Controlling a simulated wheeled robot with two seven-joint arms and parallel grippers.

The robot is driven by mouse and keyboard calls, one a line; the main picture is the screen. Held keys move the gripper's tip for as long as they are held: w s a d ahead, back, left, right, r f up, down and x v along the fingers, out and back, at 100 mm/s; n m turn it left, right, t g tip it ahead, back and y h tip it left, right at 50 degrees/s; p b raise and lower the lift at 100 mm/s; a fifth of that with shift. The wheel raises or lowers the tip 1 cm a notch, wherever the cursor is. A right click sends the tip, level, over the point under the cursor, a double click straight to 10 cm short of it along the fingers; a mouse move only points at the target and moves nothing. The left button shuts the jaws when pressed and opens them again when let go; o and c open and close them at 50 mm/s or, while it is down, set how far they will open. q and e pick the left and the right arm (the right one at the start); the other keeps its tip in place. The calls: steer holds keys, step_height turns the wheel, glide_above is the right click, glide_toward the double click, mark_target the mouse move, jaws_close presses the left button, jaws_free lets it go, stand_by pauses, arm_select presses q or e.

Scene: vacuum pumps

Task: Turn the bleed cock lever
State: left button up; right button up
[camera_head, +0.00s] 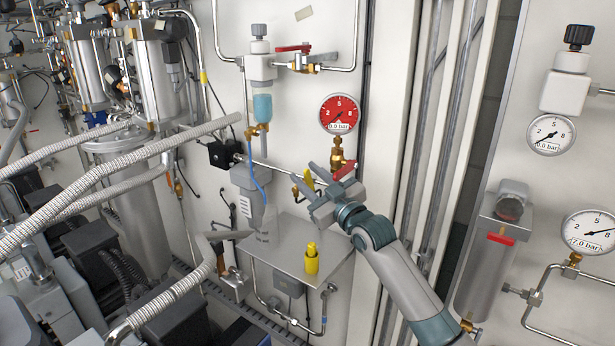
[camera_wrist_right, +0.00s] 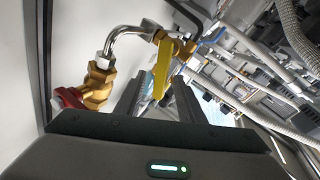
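A yellow lever (camera_head: 309,180) sits on a brass cock below the red gauge; I take it for the bleed cock lever. My right gripper (camera_head: 315,187) is at it, with its fingers spread and pointing left. In the right wrist view the yellow lever (camera_wrist_right: 161,70) hangs from its brass fitting (camera_wrist_right: 179,47), its lower end between my two dark fingertips (camera_wrist_right: 158,94). The fingers look apart, with a gap beside the lever; whether either one touches it I cannot tell. My left gripper is in neither view.
A red gauge (camera_head: 339,114) stands just above my gripper, with a red handle (camera_head: 344,171) close by. Ribbed hoses (camera_head: 100,187) fill the left. A red lever (camera_head: 293,48) is higher up.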

steer(key=shift+v, duration=0.85)
steer(key=shift+s, duration=0.1)
steer(key=v, duration=0.6)
steer(key=shift+d, duration=0.1)
stand_by(0.4)
